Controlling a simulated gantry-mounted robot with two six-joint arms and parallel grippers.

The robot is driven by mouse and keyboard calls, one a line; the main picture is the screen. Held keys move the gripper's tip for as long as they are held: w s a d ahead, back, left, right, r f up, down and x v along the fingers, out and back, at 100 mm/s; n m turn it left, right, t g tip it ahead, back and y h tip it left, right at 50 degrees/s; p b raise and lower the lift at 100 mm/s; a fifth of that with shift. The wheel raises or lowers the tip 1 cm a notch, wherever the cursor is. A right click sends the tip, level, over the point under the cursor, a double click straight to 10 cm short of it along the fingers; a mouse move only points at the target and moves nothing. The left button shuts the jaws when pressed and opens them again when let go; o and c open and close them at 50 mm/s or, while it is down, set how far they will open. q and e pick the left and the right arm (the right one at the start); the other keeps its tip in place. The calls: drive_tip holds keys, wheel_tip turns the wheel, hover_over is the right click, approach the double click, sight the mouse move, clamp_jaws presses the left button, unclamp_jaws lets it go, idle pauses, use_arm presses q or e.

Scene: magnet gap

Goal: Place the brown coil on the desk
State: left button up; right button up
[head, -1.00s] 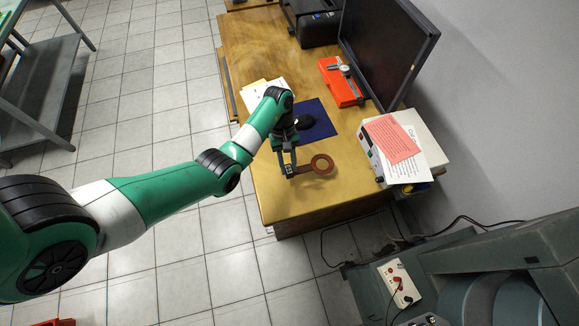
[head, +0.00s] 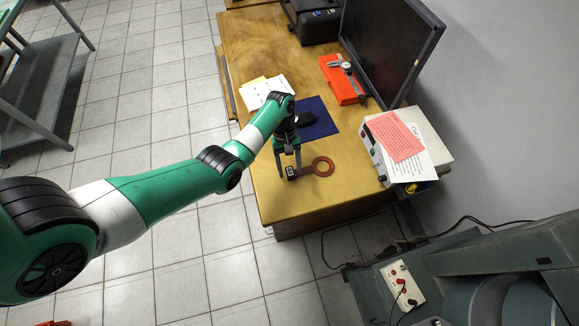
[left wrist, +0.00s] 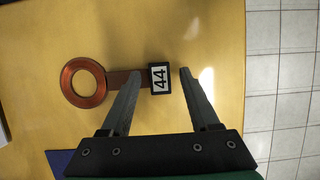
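The brown coil (head: 323,167) is a ring with a flat brown handle ending in a black block marked 44. It appears to lie flat on the wooden desk (head: 310,195), near the front. In the left wrist view the ring (left wrist: 65,82) is at the left and the marked block (left wrist: 160,78) is between my fingertips. My left gripper (head: 291,174) is open, with a finger on each side of the handle end; it also shows in the left wrist view (left wrist: 160,73). A clear gap shows between the block and the right-hand finger. My right gripper is not in view.
A blue mat (head: 325,125) with a black object lies behind the coil. An orange case (head: 340,80) with a caliper and a monitor (head: 390,45) stand farther back. A white device (head: 420,150) topped with papers is at the right. The desk's front is clear.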

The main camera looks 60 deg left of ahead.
use_arm(q)
drive_tip(key=shift+a+r+p, duration=0.15)
drive_tip(key=shift+r+p, duration=0.15)
drive_tip(key=shift+r, duration=0.25)
drive_tip(key=p+v, duration=0.4)
drive_tip(key=v, duration=0.7)
drive_tip(key=shift+w+a, duration=0.1)
drive_tip(key=shift+w, duration=0.05)
